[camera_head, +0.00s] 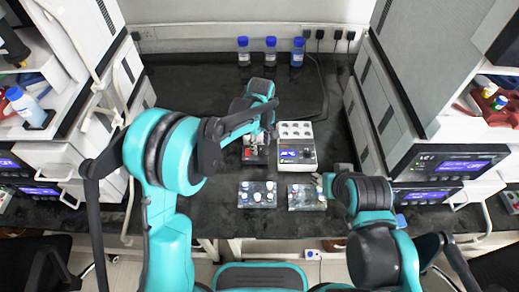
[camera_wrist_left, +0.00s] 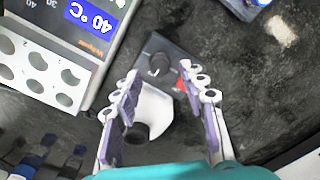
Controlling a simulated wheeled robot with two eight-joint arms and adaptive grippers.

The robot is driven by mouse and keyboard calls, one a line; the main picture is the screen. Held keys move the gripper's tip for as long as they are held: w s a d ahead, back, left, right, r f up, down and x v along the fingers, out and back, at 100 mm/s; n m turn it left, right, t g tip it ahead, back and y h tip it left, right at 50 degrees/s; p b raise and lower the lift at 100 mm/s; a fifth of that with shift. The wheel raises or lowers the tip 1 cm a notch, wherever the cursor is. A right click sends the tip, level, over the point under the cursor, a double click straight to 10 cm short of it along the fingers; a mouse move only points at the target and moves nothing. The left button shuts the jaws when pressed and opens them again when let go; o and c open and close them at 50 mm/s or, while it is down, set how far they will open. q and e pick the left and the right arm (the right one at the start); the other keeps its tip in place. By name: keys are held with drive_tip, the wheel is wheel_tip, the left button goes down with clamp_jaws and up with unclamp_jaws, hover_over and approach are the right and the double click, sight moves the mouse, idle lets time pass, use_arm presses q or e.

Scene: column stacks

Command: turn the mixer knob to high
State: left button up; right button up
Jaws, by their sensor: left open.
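The mixer (camera_head: 256,155) is a small dark unit on the bench, partly hidden in the head view by my left arm. In the left wrist view it shows a dark grey panel (camera_wrist_left: 172,58), a white top part (camera_wrist_left: 155,108) and a red piece (camera_wrist_left: 182,85). The black mixer knob (camera_wrist_left: 158,63) stands on the panel. My left gripper (camera_head: 265,128) is above the mixer. In the left wrist view my left gripper (camera_wrist_left: 170,85) is open, its fingers either side of the white part, the knob slightly beyond the tips. I see no contact with the knob. My right gripper (camera_head: 326,185) is low at right.
A white heater block (camera_head: 297,158) reading 40 °C stands right of the mixer. Two clear racks (camera_head: 257,204) (camera_head: 292,205) with small vials stand in front. Blue-capped bottles (camera_head: 270,58) line the back. White instruments flank both sides; the dark bench (camera_head: 190,80) is clear at back left.

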sight(261, 152)
use_arm(q)
drive_tip(key=shift+f+b, duration=0.3)
drive_tip(key=shift+f, duration=1.05)
clamp_jaws()
